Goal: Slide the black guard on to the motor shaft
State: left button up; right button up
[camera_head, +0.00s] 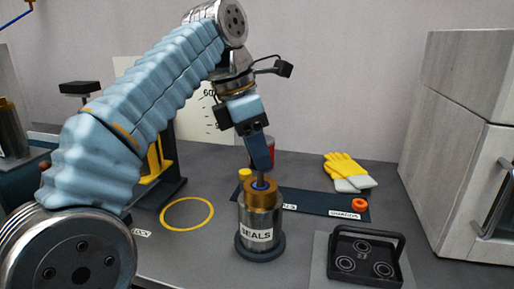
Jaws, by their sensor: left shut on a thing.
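My left gripper (262,168) points down over a metal cylinder (259,222) labelled SEALS, which has a copper-coloured top (277,196) and a dark base. The jaws are shut on a small grey rod-like piece (261,179), mostly hidden by the fingers. This piece reaches down to a blue ring (262,186) in the middle of the copper top. I cannot tell whether the piece is fixed there. No black guard can be made out for certain, and I cannot tell which part is the motor shaft. My right gripper is not in view.
A dark mat (315,202) behind the cylinder bears an orange ring (359,204) and labels. Yellow gloves (343,165) lie behind it. A black handled tray (384,245) stands at front right. A yellow circle (187,200) marks clear table at left. A grey cabinet (453,165) bounds the right.

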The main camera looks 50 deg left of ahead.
pick_arm(q)
jog(key=shift+f+b, duration=0.95)
jog(key=shift+f, duration=0.4)
jog(key=o, duration=1.1)
jog(key=p+v, duration=0.3)
jog(key=v, duration=0.4)
jog(key=shift+r, duration=0.25)
dwell(0.4)
